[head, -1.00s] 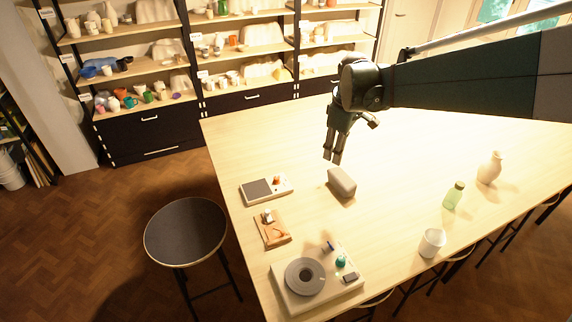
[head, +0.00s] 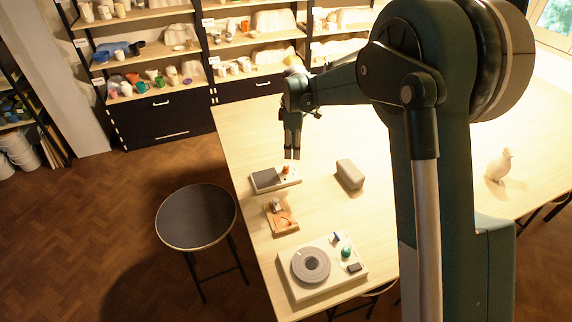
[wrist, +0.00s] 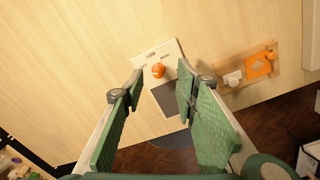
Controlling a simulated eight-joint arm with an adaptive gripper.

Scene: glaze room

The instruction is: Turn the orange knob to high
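The orange knob (head: 285,169) stands on the right part of a white device (head: 264,188) with a dark grey plate, near the table's left edge. In the wrist view the knob (wrist: 158,70) sits upper middle on the white panel (wrist: 172,52), with small lettering around it; the top label looks like LOW. I cannot tell where the knob points. My gripper (head: 291,157) hangs pointing down just above the knob in the head view. In the wrist view my gripper (wrist: 162,90) has its fingers apart with nothing between them, and the knob shows beyond the fingertips, not touched.
A wooden tray (head: 281,218) with an orange part lies in front of the device. A white turntable-like unit (head: 297,290) is nearer. A grey block (head: 349,174) lies to the right. A stool (head: 196,216) stands left of the table (head: 236,125). Shelves stand behind.

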